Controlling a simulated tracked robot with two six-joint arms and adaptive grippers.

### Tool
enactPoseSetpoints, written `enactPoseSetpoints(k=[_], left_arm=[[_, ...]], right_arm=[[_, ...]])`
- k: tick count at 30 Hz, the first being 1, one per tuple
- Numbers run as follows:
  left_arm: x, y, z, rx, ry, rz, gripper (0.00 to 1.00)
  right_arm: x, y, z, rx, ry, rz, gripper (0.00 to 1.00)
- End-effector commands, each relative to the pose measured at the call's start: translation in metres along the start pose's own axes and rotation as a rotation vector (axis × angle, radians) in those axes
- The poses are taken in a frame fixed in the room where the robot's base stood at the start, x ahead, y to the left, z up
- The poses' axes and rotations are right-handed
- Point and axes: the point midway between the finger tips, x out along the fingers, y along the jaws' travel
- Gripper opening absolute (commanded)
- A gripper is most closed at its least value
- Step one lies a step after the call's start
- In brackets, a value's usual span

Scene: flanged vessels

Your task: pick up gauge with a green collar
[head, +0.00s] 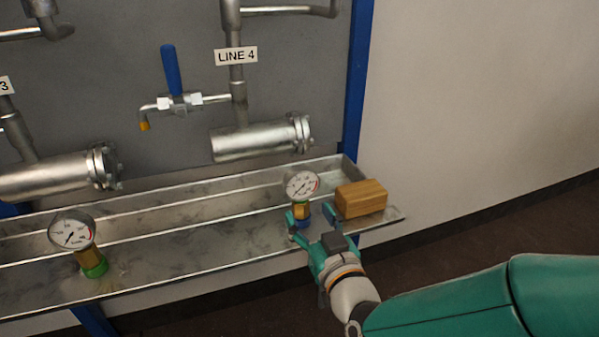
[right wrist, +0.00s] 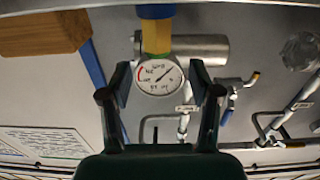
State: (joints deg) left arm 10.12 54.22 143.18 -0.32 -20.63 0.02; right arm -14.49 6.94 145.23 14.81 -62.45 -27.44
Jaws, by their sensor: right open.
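My left gripper is not in view.
A wooden block (head: 361,198) sits on the tray (head: 190,250) just right of the blue-collared gauge. Steel pipe vessels (head: 255,141) and a blue-handled valve (head: 171,70) are on the panel behind. The tray between the two gauges is clear.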

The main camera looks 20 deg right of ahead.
Motion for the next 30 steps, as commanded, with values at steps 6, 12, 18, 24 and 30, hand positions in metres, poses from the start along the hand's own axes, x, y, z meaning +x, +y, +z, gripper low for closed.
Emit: enactPoseSetpoints(k=[6,12,18,24,30], left_arm=[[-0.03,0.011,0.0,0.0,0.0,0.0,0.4],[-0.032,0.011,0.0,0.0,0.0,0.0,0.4],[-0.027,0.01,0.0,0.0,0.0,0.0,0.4],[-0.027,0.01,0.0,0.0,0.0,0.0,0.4],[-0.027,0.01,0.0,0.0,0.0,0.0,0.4]], right_arm=[[0.009,-0.001,-0.002,0.005,-0.005,-0.006,0.62],[0.013,-0.001,0.002,0.01,-0.001,-0.009,0.62],[0.035,0.002,0.01,0.01,0.0,-0.007,0.62],[0.059,0.002,0.011,0.01,0.0,-0.009,0.62],[0.064,0.002,0.01,0.009,0.001,-0.009,0.62]])
